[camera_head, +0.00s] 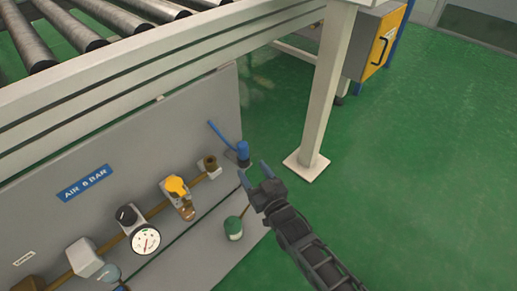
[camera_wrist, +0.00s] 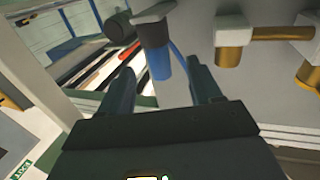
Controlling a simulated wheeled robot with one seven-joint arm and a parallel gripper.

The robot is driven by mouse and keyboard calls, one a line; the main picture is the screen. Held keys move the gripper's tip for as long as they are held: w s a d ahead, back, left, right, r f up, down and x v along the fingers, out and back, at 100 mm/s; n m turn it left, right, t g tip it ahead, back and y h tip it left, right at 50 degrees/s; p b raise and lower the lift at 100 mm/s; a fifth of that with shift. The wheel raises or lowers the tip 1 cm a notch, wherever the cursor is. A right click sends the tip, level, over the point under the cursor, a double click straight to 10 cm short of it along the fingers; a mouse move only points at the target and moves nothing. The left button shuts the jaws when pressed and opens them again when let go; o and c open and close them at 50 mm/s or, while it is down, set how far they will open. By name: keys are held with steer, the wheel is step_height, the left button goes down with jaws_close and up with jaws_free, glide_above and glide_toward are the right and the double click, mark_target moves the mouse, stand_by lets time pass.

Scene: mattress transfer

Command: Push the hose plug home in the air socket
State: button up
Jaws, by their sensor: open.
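The blue hose plug (camera_head: 243,149) is at the right end of the pipe on the grey panel, with a blue hose (camera_head: 220,133) running up and left from it. In the wrist view the blue plug (camera_wrist: 159,64) meets a dark collar (camera_wrist: 153,34), seemingly the air socket. I cannot tell how deep the plug sits. My gripper (camera_head: 255,173) is open just right of and below the plug. In the wrist view the plug shows between the spread fingers of my gripper (camera_wrist: 160,84); I cannot tell whether it is between them or beyond, and no contact is clear.
The panel (camera_head: 100,150) carries a brass fitting (camera_head: 210,166), a yellow valve (camera_head: 177,187) and a gauge (camera_head: 145,240). A frame leg (camera_head: 325,90) stands right of the plug, under the roller conveyor (camera_head: 75,30). Green floor is open rightward.

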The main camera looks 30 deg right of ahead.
mark_target(246, 157)
steer(key=w, duration=0.2)
steer(key=w+b, duration=0.1)
steer(key=shift+w+d, duration=0.25)
steer(key=shift+w+r+b, duration=0.2)
steer(key=shift+w+b, duration=0.7)
steer(key=shift+w, duration=1.35)
steer(key=shift+c, duration=0.4)
steer(key=c, duration=1)
